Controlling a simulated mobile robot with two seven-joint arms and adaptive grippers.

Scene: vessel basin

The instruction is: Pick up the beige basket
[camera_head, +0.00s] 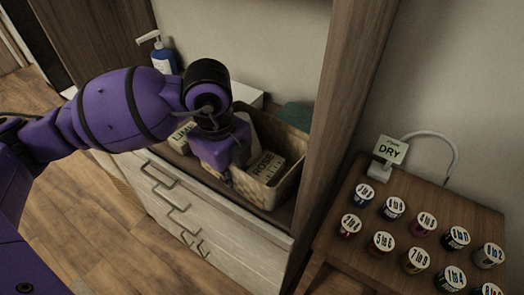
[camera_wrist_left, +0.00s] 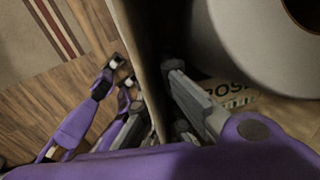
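The beige basket (camera_head: 256,190) sits on the wooden shelf top of the cabinet. It holds a label reading ROSE (camera_head: 264,163) and a pale rounded thing. My left gripper (camera_head: 228,172) is at the basket's left side and hides part of it. In the left wrist view its grey fingers (camera_wrist_left: 155,100) straddle the basket wall (camera_wrist_left: 143,60), one outside and one inside. The inner finger is close to the wall; whether both press on it is unclear. A big white roll (camera_wrist_left: 255,45) and the ROSE label (camera_wrist_left: 236,97) show inside the basket.
A blue pump bottle (camera_head: 162,56) stands behind my left arm. A label starting LIM (camera_head: 181,134) is left of the gripper. A wooden upright (camera_head: 335,110) stands right of the basket. A side table (camera_head: 345,235) beyond it holds several numbered pots and a DRY sign (camera_head: 391,150).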

